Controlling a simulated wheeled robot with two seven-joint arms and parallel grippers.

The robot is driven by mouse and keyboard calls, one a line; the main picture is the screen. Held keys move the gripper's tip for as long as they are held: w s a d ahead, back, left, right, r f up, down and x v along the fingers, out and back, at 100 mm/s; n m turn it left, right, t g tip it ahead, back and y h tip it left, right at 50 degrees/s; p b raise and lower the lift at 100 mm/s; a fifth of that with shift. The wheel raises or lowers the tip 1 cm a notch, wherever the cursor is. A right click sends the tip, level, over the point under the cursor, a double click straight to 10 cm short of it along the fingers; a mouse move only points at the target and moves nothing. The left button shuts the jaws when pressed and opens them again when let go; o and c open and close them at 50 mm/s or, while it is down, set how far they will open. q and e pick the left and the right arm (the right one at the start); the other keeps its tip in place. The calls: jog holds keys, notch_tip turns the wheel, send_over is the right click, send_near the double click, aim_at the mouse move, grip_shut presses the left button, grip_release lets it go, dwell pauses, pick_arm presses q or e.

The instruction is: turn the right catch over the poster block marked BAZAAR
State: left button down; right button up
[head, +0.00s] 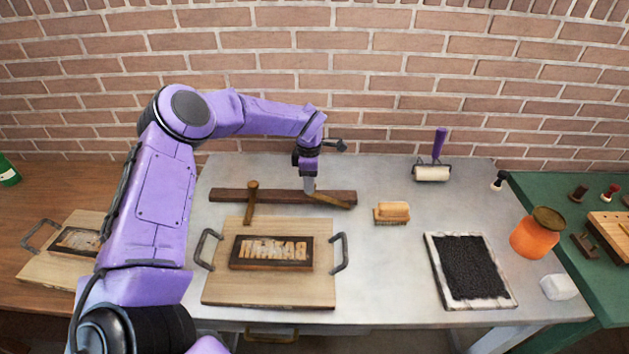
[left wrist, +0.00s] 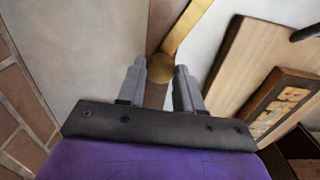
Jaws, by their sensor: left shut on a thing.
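The poster block (head: 271,252), with raised mirrored BAZAAR letters in a dark frame, lies on a light wooden board with two handles (head: 320,291). A dark bar (head: 228,195) runs behind it. The right catch (head: 335,200), a wooden-brown strip, lies mostly along the bar, its far end pointing right, away from the block. My left gripper (head: 309,190) is shut on the catch's near end. The left wrist view shows the catch's rounded end (left wrist: 161,69) between the fingers. The left catch (head: 250,207) points forward over the board's back edge. My right gripper is not in view.
A brush (head: 392,212) stands right of the bar. Farther right are a roller (head: 433,168), a black inked tray (head: 469,270) and an orange jar (head: 535,234). Another board (head: 50,269) lies on the left. Grey table between the brush and the roller is clear.

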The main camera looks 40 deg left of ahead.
pick_arm(q)
jog(key=m, duration=0.6)
jog(key=shift+s+d+f+p, duration=0.1)
jog(key=shift+d+f+p, duration=0.1)
jog(key=shift+p, duration=0.15)
jog(key=m, duration=0.4)
jog(key=shift+f+m+p, duration=0.1)
jog(key=shift+m+p, duration=0.2)
jog(key=shift+p, duration=0.05)
jog(key=shift+m, duration=1.1)
jog(key=shift+f, duration=0.1)
jog(key=c, duration=0.8)
grip_release()
jog(key=shift+o, duration=0.3)
jog(key=shift+r, duration=0.35)
notch_tip(320, 180, up, 10)
jog(key=b, duration=0.1)
jog(key=shift+b, duration=0.35)
jog(key=shift+r, duration=0.1)
